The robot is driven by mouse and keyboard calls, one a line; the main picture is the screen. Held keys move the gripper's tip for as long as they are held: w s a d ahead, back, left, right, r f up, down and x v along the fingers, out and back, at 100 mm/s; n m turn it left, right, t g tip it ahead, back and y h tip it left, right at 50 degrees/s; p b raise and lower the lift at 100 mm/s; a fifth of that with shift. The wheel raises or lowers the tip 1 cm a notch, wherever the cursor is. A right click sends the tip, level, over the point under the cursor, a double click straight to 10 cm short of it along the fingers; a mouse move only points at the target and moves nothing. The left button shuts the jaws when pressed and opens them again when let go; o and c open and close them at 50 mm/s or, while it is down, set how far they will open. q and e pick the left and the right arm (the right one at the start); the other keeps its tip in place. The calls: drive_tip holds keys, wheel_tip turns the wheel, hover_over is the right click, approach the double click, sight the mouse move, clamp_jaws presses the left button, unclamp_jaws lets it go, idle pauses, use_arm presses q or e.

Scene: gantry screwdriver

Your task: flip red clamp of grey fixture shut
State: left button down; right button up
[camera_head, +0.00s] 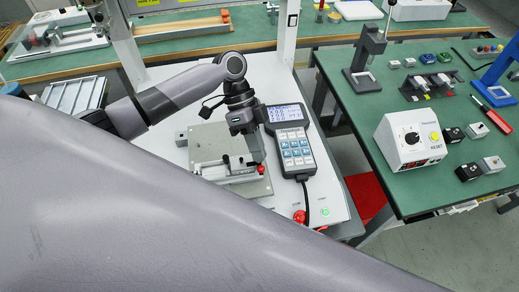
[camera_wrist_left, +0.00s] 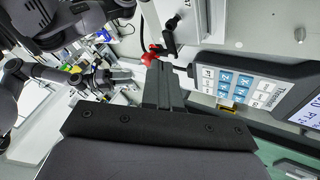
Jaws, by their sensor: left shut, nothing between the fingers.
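The grey fixture (camera_head: 226,172) sits on a flat plate on the white table, and part of it also shows in the wrist view (camera_wrist_left: 184,20). Its red clamp (camera_head: 261,169) shows as a small red knob at the fixture's right end. In the wrist view the red clamp (camera_wrist_left: 149,56) is just beyond my fingertips, joined to a dark lever. My left gripper (camera_head: 257,160) points down at this end, and its fingers (camera_wrist_left: 162,68) are shut together and empty. I cannot tell whether they touch the clamp. My right gripper is not in view.
A handheld teach pendant (camera_head: 290,140) lies just right of the gripper. A red button (camera_head: 299,216) is at the table's front. A green bench (camera_head: 370,105) with a control box (camera_head: 410,138) stands to the right. My large grey arm link covers the lower left.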

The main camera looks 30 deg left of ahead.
use_arm(q)
drive_tip(key=v, duration=0.6)
drive_tip(key=shift+r+b, duration=0.15)
drive_tip(key=shift+b, duration=0.2)
